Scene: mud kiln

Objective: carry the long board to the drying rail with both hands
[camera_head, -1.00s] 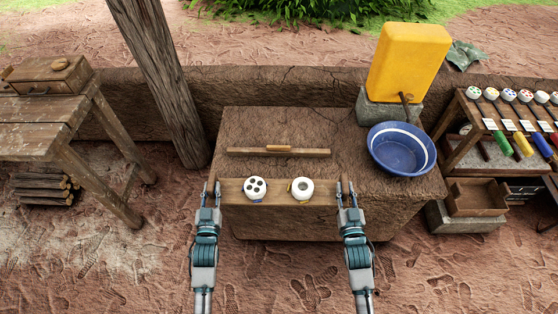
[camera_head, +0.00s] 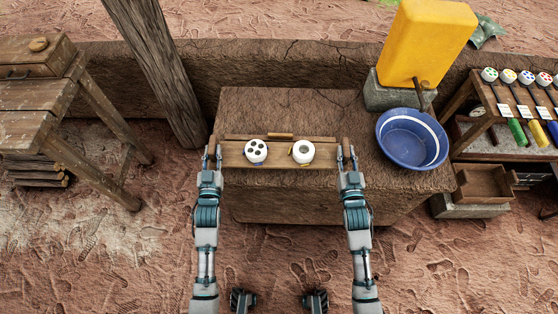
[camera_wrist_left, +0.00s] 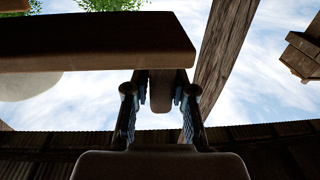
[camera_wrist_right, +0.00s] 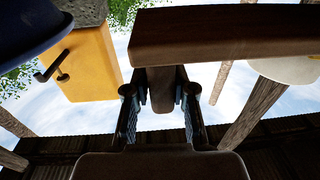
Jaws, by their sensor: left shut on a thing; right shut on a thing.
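The long board (camera_head: 279,157) is held level, front to the bench, with a short handle at each end. It carries two white pots: one with dark holes on top (camera_head: 256,150) and one with a single round opening (camera_head: 302,153). My left gripper (camera_head: 212,156) is shut on the left handle, seen close in the left wrist view (camera_wrist_left: 160,95). My right gripper (camera_head: 347,156) is shut on the right handle, also in the right wrist view (camera_wrist_right: 161,92). A low wooden bar (camera_head: 240,137), probably the drying rail, lies just behind the board, partly hidden.
The mud bench (camera_head: 290,108) is clear behind the bar. A blue basin (camera_head: 411,140) stands right of my right gripper, with a yellow container (camera_head: 425,45) behind it. A wooden post (camera_head: 158,70) rises behind left. A table (camera_head: 30,130) stands left, a paint rack (camera_head: 505,148) right.

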